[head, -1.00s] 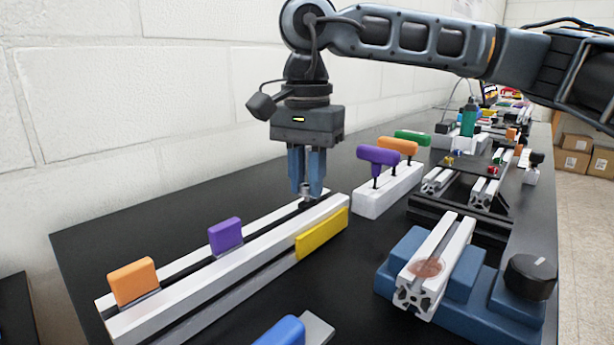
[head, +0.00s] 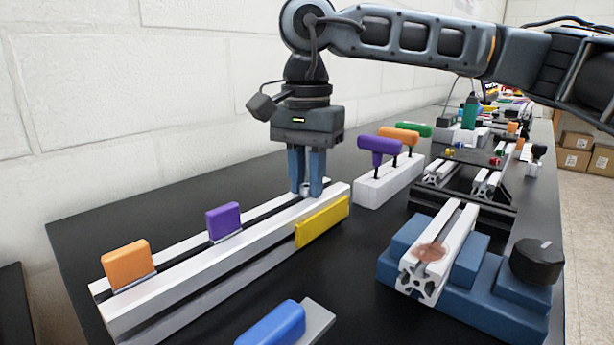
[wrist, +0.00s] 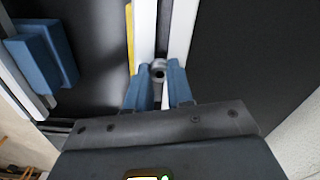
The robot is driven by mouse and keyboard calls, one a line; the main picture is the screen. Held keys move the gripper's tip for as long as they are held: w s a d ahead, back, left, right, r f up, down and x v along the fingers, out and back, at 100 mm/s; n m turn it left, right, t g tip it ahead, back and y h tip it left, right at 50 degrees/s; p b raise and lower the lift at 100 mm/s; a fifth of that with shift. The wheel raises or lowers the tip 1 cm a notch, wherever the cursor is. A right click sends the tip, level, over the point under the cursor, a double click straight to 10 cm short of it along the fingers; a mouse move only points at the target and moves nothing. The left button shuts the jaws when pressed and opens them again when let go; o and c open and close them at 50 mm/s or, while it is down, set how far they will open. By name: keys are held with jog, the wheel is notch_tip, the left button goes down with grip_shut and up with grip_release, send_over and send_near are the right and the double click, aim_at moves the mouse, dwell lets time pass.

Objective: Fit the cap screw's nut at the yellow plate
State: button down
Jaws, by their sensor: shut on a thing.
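My gripper (head: 306,190) is shut on the cap screw (head: 306,187), a small grey metal piece between the two blue fingers. The fingertips are down at the top of the long white extrusion (head: 215,256), over its slot, near the end with the yellow plate (head: 322,221). The yellow plate is on the extrusion's near side face. In the wrist view the screw's round socket head (wrist: 158,70) shows between the fingers, above the dark slot, and the yellow plate (wrist: 130,35) is a thin strip at left. The nut is hidden.
An orange block (head: 127,263) and a purple block (head: 223,220) stand along the same extrusion. Purple, orange and green T-handles stand in a white block (head: 388,182) behind. A blue fixture (head: 465,300) holding a short extrusion and a blue-handled tool (head: 272,325) lie at right and front.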

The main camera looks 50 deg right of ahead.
jog(key=c, duration=0.9)
grip_release()
notch_tip(320, 180, up, 8)
jog(key=shift+f+p, duration=0.1)
jog(key=shift+p, duration=0.35)
